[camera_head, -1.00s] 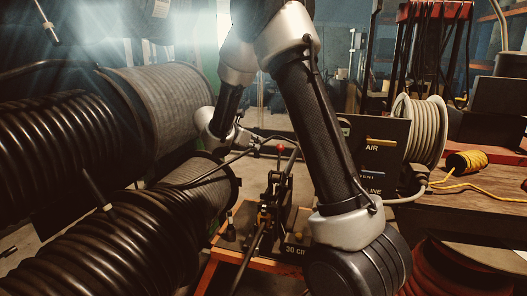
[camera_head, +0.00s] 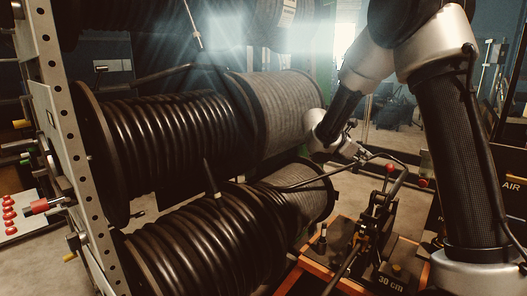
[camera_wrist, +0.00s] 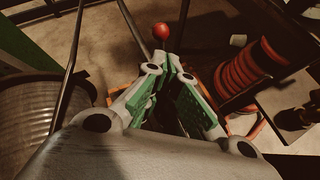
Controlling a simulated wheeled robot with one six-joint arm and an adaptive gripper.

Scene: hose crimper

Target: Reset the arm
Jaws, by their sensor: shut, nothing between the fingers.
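My gripper (camera_wrist: 171,68) shows in the wrist view with its two green-padded fingers drawn together at the tips and nothing held. In the head view my gripper (camera_head: 352,152) is small and dark, to the left of the crimper's lever. The hose crimper (camera_head: 376,228) stands on an orange-edged bench with a "30 cm" label, and its lever has a red knob (camera_head: 390,168). A red ball knob (camera_wrist: 161,31) also shows just beyond my fingertips in the wrist view; I cannot tell whether they touch.
Large black hose reels (camera_head: 170,135) fill the left and middle on a perforated metal rack (camera_head: 66,120). A grey hose reel (camera_head: 290,110) sits behind them. A thin dark hose end (camera_head: 310,182) reaches toward the crimper. A red coil (camera_wrist: 245,68) lies at right in the wrist view.

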